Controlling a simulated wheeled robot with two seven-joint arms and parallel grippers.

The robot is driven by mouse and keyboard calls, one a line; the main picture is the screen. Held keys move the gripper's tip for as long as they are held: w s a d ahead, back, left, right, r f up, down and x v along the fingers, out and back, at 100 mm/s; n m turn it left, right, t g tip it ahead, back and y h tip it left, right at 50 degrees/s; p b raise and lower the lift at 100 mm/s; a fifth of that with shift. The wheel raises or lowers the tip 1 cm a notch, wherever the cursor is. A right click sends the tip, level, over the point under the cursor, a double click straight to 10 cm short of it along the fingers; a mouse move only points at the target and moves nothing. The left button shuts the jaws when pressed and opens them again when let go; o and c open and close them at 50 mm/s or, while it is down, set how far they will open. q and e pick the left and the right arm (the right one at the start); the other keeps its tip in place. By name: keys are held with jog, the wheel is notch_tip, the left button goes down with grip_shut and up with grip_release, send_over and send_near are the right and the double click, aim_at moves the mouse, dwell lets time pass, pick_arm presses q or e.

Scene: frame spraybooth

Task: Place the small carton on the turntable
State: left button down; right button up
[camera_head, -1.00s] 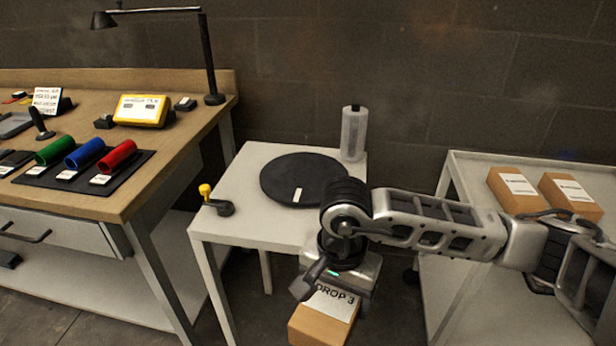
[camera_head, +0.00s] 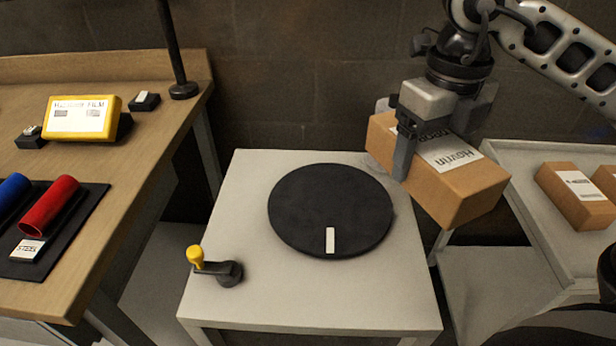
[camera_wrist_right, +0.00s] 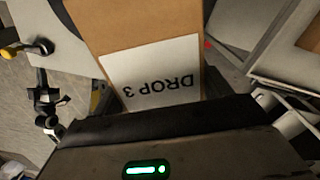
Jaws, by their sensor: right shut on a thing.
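My right gripper (camera_head: 410,140) is shut on a small brown carton (camera_head: 462,200) with a white label. It holds the carton tilted in the air, right of the turntable (camera_head: 315,205) and around the table's back right side. The carton is not over the middle of the disc. The turntable is a flat black disc with a white mark, and it is empty. In the right wrist view the carton (camera_wrist_right: 130,25) shows its label, "DROP 3", close to the gripper. My left gripper is not in view.
The turntable sits on a white table (camera_head: 240,175) with a yellow-knobbed crank (camera_head: 215,265) at its front left. A wooden bench (camera_head: 130,205) stands left. A grey cart (camera_head: 535,215) with more cartons (camera_head: 575,195) stands right. A dark wall is behind.

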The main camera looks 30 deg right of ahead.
jog(key=shift+w+d+r+m, duration=0.1)
jog(key=shift+w+r+m, duration=0.1)
jog(key=shift+w+m, duration=0.15)
jog(key=w+a+f, duration=0.2)
jog(key=w+f, duration=0.1)
jog(key=w+a+f+p, duration=0.1)
jog(key=w+a+f, duration=0.2)
jog(key=w, duration=0.1)
jog(key=w+a+f, duration=0.2)
jog(key=w+f, duration=0.1)
jog(key=shift+w+a+p, duration=0.15)
jog(key=shift+w+p, duration=0.2)
jog(key=shift+p, duration=0.05)
jog(key=f, duration=0.3)
jog(key=shift+w+a+f, duration=0.1)
jog(key=shift+w+f, duration=0.1)
jog(key=shift+f, duration=0.2)
jog(key=o, duration=1.3)
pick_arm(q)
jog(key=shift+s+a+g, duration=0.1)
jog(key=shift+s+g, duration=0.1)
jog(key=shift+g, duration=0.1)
